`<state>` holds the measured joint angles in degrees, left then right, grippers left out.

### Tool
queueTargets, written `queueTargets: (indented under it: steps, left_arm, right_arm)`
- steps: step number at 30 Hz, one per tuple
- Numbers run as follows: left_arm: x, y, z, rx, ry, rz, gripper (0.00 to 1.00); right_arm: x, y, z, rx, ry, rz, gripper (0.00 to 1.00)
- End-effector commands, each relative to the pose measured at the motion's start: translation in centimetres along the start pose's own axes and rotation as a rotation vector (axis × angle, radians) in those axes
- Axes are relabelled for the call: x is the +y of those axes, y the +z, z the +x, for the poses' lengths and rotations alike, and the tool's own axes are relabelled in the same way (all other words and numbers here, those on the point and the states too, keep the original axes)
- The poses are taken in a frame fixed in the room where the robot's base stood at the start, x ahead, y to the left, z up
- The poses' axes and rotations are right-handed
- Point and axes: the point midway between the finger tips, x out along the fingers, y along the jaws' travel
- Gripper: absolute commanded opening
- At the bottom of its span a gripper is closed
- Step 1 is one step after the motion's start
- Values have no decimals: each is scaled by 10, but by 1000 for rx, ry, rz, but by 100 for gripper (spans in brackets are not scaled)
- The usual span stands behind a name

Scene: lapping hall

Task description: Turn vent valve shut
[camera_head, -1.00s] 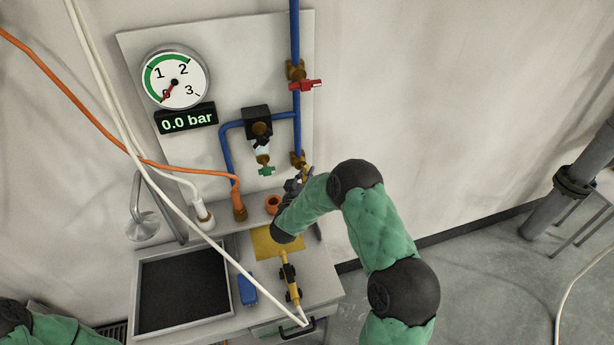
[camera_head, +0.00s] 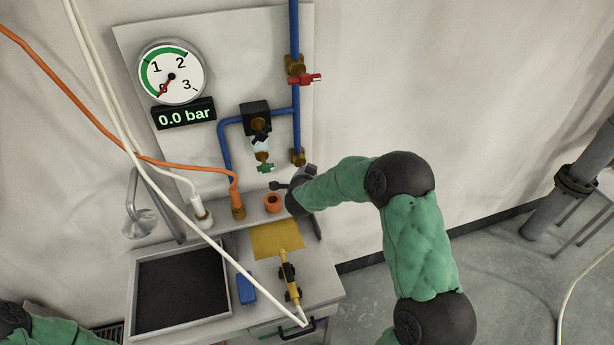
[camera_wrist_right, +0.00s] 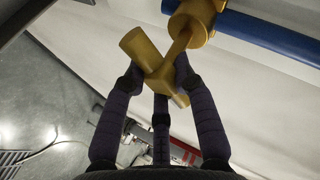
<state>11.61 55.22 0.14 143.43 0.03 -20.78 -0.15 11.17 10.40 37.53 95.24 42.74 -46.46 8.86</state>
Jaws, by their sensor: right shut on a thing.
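The yellow vent valve handle (camera_wrist_right: 141,49) shows in the right wrist view, with a short crossbar and a stem running to the brass valve body (camera_wrist_right: 192,17). In the head view the brass valve body (camera_head: 298,156) sits at the lower end of the vertical blue pipe. My right gripper (camera_wrist_right: 160,80) is shut on the handle, with dark fingers on either side and one below. In the head view my right gripper (camera_head: 284,187) is just below the valve, and the handle is hidden there. My left gripper is out of view; only part of my left arm shows.
A red-handled valve (camera_head: 305,79) is higher on the pipe. The round gauge (camera_head: 171,73) and display (camera_head: 184,113) read 0.0 bar. A green tap (camera_head: 265,168), an orange ring (camera_head: 273,203) and an orange hose (camera_head: 187,165) are close by. White hoses cross the bench.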

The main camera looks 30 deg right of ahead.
Motion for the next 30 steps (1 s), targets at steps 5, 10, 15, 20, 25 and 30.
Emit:
queueTargets:
  steps: [5, 10, 15, 20, 25, 30]
  left_arm:
    - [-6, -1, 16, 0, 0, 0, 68]
    - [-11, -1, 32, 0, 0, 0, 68]
    - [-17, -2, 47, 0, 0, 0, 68]
    - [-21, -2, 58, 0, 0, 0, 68]
    - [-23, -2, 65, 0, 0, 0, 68]
    - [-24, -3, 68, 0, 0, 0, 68]
  right_arm:
    - [3, 1, 2, -92, 4, 141, 0]
    - [4, 3, 2, -173, 9, 263, 0]
    - [4, 4, 3, -242, 13, 363, 0]
    - [4, 4, 2, -289, 16, 433, 0]
    - [3, 5, 2, -322, 19, 479, 0]
    - [2, 5, 1, -337, 20, 499, 0]
